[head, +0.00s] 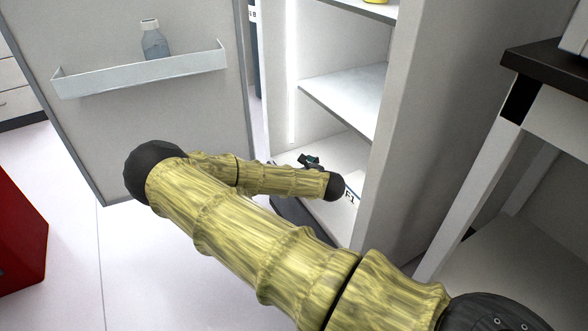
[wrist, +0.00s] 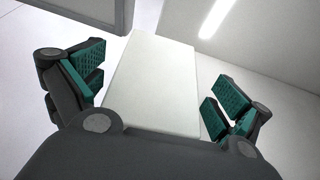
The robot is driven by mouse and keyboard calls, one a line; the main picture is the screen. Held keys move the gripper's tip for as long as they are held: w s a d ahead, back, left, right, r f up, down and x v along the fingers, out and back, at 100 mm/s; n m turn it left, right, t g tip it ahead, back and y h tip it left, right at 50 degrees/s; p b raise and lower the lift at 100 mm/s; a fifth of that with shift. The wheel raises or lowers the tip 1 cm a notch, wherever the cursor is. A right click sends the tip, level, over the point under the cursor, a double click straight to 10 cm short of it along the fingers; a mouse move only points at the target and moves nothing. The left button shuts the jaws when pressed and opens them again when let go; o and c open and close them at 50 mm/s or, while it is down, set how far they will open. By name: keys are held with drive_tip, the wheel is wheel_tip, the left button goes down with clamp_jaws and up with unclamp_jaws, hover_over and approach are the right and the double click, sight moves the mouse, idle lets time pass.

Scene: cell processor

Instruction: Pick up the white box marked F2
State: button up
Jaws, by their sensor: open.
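A white box (wrist: 152,75) lies between the fingers of my gripper (wrist: 155,90) in the wrist view, with its plain top face showing. The fingers are open, one on each side of the box, with gaps visible on both sides. In the head view a small part of my gripper (head: 310,161) shows at the lowest visible shelf of the open cabinet (head: 345,148). My arm hides most of the box there. A dark printed mark (head: 350,196) shows beside my wrist, partly covered, so I cannot read it surely.
The open cabinet door (head: 195,25) stands at the left, with a rack (head: 140,74) holding a bottle (head: 154,42). A middle shelf (head: 348,100) is above my gripper. A table (head: 548,65) stands at the right and a red object (head: 18,235) at the left.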

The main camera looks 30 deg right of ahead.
drive_tip(key=shift+v, duration=3.65)
